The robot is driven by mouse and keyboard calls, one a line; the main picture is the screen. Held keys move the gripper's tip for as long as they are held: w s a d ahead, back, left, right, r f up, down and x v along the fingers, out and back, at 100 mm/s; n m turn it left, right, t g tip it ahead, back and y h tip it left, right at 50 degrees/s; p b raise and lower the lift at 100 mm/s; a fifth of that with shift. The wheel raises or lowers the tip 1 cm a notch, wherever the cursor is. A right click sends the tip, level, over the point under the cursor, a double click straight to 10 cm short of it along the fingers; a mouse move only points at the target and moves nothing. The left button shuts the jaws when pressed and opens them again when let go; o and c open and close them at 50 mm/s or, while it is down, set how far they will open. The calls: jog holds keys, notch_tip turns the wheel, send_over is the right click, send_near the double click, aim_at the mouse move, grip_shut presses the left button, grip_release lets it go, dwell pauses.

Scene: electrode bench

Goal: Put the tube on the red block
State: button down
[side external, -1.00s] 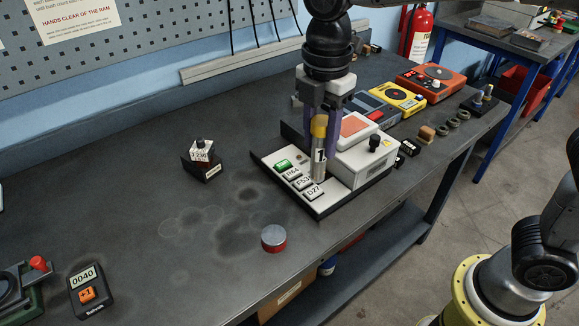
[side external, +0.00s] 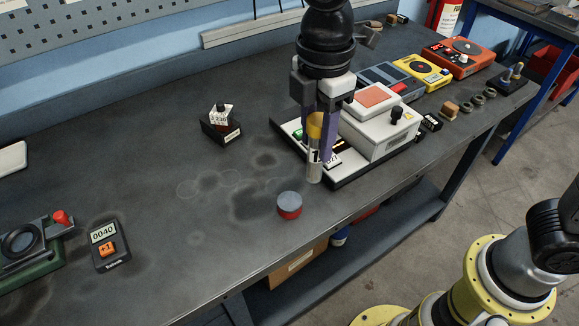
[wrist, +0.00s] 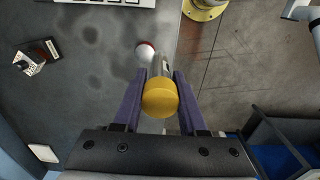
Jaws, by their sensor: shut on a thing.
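The tube (side external: 315,162) is a silver cylinder with a yellow cap and a dark number 1 on its side. My gripper (side external: 319,135) is shut on it near the yellow cap and holds it upright. In the wrist view the tube (wrist: 160,97) stands between the two purple fingers of my gripper (wrist: 160,102). The red block (side external: 289,206) is a short round piece with a grey top and red side, on the bench in front of the tube and slightly left.
A small dark stand (side external: 221,128) is at left, a counter (side external: 108,245) at far left. The bench (side external: 190,250) around the red block is clear. Its front edge is near.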

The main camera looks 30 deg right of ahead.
jog(key=shift+w+a+f, duration=0.4)
jog(key=shift+w+f, duration=0.2)
jog(key=shift+f, duration=0.85)
jog(key=shift+w+a+f, duration=0.45)
jog(key=shift+w+f, duration=0.15)
jog(key=shift+f, duration=0.8)
jog(key=shift+w+a+f, duration=0.4)
jog(key=shift+w+f, duration=0.2)
jog(key=shift+f, duration=0.85)
jog(key=shift+f, duration=0.2)
jog(key=shift+c, duration=2.3)
grip_release()
jog(key=shift+r, duration=0.1)
notch_tip(320, 180, up, 12)
jog(key=shift+r, duration=0.15)
